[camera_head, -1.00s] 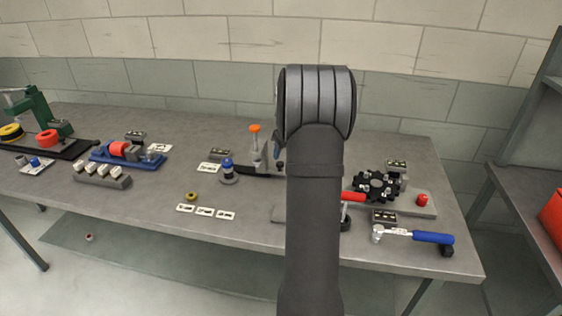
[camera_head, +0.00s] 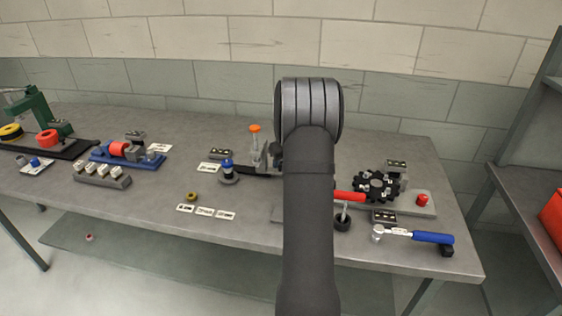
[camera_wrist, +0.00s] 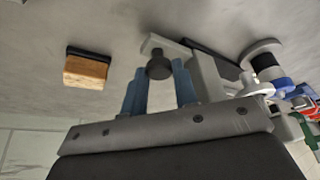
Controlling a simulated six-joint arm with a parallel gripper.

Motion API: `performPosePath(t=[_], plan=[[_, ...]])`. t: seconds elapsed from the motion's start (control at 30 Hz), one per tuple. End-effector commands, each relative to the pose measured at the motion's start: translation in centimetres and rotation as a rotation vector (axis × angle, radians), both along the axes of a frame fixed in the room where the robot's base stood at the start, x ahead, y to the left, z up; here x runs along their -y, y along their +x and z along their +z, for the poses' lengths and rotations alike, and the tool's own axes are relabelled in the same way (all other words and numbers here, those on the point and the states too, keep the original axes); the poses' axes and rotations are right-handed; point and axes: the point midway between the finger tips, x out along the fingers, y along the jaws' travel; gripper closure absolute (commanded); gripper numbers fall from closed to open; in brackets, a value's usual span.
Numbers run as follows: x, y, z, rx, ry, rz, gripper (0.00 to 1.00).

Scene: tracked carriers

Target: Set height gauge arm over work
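The height gauge, as I take it, is the grey upright device with an orange knob (camera_head: 255,129) near the bench middle. Its lower right side is partly hidden by my arm. In the wrist view a grey post (camera_wrist: 207,76) carries a short grey arm ending in a dark round knob (camera_wrist: 159,65). My gripper (camera_wrist: 160,76) has its two blue fingers apart, one on each side of that knob; I cannot tell whether they touch it. In the head view the fingers are hidden behind my arm. A blue-and-black round piece (camera_head: 227,173), likely the work, stands just left of the gauge; it also shows in the wrist view (camera_wrist: 265,64).
A tan block with a dark edge (camera_wrist: 87,70) lies apart from the fingers. A black sprocket (camera_head: 376,186) and a blue-handled tool (camera_head: 432,237) are on the right. A blue fixture (camera_head: 127,155) stands on the left. Small cards (camera_head: 205,211) lie in front.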

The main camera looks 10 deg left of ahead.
Motion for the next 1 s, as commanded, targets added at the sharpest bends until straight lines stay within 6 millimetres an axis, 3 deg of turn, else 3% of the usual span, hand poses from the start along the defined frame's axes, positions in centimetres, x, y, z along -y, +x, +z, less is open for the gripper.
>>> performPosePath(t=[0.17,0.27,0.5,0.63,0.77,1.0], plan=[[-0.2,0.0,0.0,0.000,0.000,0.001,1.00],[-1.5,0.0,0.0,0.000,0.000,0.003,1.00],[-7.8,0.0,0.0,0.001,0.000,0.006,1.00],[-10.3,0.0,0.0,0.001,0.001,0.003,1.00],[-11.4,0.0,0.0,0.000,0.000,0.002,1.00],[-11.6,0.0,0.1,0.001,0.003,0.002,1.00]])
